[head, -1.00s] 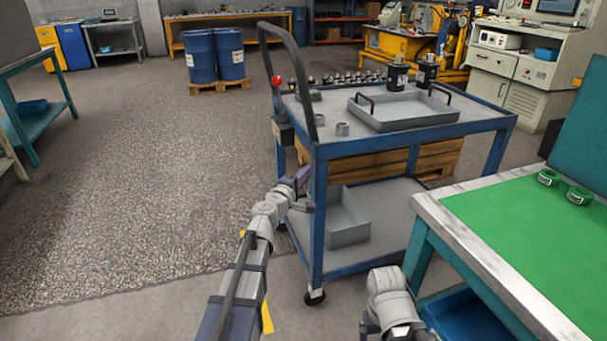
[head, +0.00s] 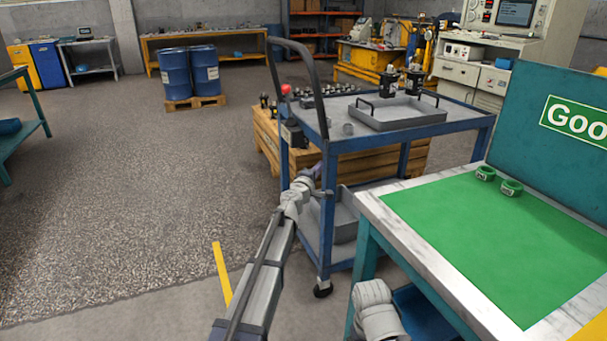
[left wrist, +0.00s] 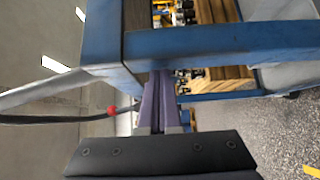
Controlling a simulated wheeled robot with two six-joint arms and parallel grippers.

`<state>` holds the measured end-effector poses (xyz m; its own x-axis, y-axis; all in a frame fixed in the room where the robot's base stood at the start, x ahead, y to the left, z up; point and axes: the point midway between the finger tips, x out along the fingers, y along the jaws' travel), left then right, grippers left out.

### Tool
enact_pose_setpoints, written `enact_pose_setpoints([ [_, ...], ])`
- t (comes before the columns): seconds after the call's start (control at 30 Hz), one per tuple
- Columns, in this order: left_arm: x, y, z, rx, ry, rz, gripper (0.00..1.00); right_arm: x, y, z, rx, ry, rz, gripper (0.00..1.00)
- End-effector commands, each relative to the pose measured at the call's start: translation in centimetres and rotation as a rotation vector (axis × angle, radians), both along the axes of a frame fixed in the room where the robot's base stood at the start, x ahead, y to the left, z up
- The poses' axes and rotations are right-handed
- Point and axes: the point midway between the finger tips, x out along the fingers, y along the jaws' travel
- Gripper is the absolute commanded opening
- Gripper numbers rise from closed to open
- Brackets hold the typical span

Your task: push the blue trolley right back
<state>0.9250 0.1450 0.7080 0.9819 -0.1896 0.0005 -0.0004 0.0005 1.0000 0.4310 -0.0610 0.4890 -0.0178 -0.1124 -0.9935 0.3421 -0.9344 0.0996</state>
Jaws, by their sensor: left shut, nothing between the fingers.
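The blue trolley (head: 405,136) stands in the middle of the head view, its black push handle (head: 318,95) at its left end. It carries a grey tray (head: 400,122) on top and a grey bin (head: 345,222) on the lower shelf. My left gripper (head: 318,183) is shut and empty at the trolley's near left corner post. In the left wrist view its fingers (left wrist: 160,105) are together close to the blue frame (left wrist: 200,42); I cannot tell whether they touch. My right gripper is out of sight; only part of that arm shows at the bottom.
A green-topped table (head: 480,235) stands close at right and hides the trolley's lower right part. A wooden crate (head: 266,140) is behind the trolley. Blue barrels (head: 190,75) stand on a pallet farther back.

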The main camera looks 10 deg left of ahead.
Motion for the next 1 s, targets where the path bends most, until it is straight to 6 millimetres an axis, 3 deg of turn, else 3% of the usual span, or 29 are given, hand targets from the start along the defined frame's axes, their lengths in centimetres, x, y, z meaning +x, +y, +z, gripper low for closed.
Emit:
enact_pose_setpoints([
  [0.1, 2.0, -2.7, 0.0, 0.0, 0.0, -0.008, 0.0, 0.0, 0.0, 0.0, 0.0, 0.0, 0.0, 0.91],
  [0.4, 4.9, -7.1, 0.0, 0.0, 0.0, -0.004, 0.0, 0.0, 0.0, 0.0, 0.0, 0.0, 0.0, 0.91],
  [0.63, 5.9, -8.7, 0.0, 0.0, 0.0, -0.002, 0.0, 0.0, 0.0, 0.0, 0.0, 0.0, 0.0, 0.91],
  [1.0, 6.3, -9.4, 0.0, 0.0, 0.0, -0.005, 0.0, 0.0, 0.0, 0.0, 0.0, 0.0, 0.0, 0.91],
])
